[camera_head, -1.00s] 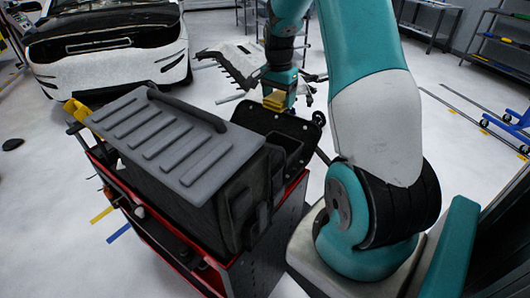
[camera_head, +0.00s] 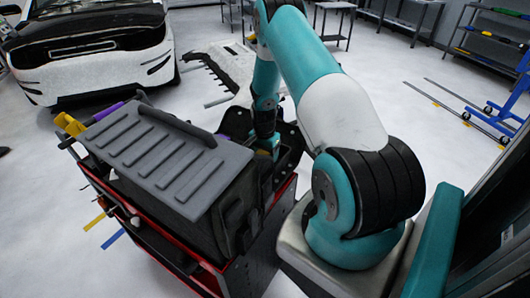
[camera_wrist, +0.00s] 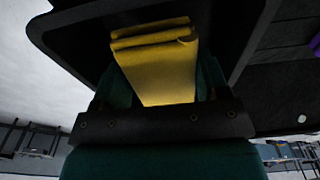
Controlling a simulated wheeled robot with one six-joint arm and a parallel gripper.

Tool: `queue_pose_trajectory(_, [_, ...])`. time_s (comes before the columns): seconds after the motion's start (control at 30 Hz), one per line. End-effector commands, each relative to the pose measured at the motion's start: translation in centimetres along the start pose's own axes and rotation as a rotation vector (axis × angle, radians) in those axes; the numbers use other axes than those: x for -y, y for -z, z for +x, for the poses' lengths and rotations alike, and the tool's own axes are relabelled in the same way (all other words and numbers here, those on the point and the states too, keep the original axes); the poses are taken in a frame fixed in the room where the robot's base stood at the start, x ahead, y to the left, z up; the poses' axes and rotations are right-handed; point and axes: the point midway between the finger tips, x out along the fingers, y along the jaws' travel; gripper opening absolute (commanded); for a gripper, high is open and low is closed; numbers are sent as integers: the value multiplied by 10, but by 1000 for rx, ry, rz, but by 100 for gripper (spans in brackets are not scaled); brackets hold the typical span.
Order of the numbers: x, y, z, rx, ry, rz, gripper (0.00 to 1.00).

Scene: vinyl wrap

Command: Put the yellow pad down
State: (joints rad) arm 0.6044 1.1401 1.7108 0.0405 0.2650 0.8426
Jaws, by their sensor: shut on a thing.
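The yellow pad (camera_wrist: 158,62) is between the fingers of my gripper (camera_wrist: 155,85) in the wrist view. My gripper is shut on it. In the head view my gripper (camera_head: 268,146) is low at the black open holder (camera_head: 290,140) on the right side of the cart, beside the grey-lidded black box. Only a small bit of the pad shows there. A dark surface lies close around the pad in the wrist view; I cannot tell whether the pad touches it.
The black box with a ribbed grey lid (camera_head: 155,150) stands on the red cart (camera_head: 185,255), close left of my gripper. Yellow and purple tools (camera_head: 70,125) hang at the cart's left end. A white car (camera_head: 100,50) and a bumper part (camera_head: 225,65) are behind.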

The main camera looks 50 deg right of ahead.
Motion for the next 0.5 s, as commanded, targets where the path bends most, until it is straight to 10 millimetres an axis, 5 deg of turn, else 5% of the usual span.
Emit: queue_pose_trajectory(0.5, [0,0,13,-1,1,0,38])
